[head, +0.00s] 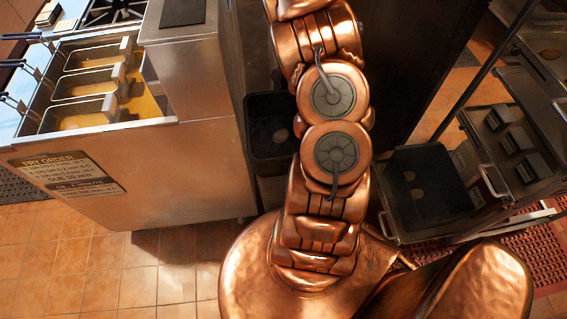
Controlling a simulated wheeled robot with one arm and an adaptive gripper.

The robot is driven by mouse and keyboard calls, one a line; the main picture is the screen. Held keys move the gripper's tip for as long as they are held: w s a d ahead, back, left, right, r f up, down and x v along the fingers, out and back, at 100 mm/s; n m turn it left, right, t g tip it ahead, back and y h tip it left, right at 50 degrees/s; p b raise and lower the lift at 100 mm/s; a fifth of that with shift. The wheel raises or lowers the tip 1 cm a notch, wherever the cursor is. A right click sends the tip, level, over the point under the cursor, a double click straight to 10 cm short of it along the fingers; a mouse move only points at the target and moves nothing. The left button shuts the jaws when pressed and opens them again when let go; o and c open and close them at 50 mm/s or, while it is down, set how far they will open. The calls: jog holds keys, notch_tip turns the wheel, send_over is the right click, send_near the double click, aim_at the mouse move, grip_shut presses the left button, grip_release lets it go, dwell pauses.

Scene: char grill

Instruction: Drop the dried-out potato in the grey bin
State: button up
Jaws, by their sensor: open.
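A dark grey bin (250,150) stands on the floor beside the steel fryer cabinet, partly hidden behind my copper arm. A small, rounded brownish thing (281,135) shows inside the bin; it looks like a potato, but it is dim and I cannot tell whether it is the dried-out one. My arm reaches up the middle of the picture and leaves at the top edge. My gripper is outside this view.
The fryer (150,185) with oil baskets (85,85) fills the left. A rack (480,120) stands at the right, with a dark tray (440,205) holding small round things. Tiled floor (100,265) is clear at lower left.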

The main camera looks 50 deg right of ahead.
notch_tip(320, 180, up, 7)
jog(key=d, duration=0.1)
jog(key=shift+w+f, duration=0.1)
dwell(0.6)
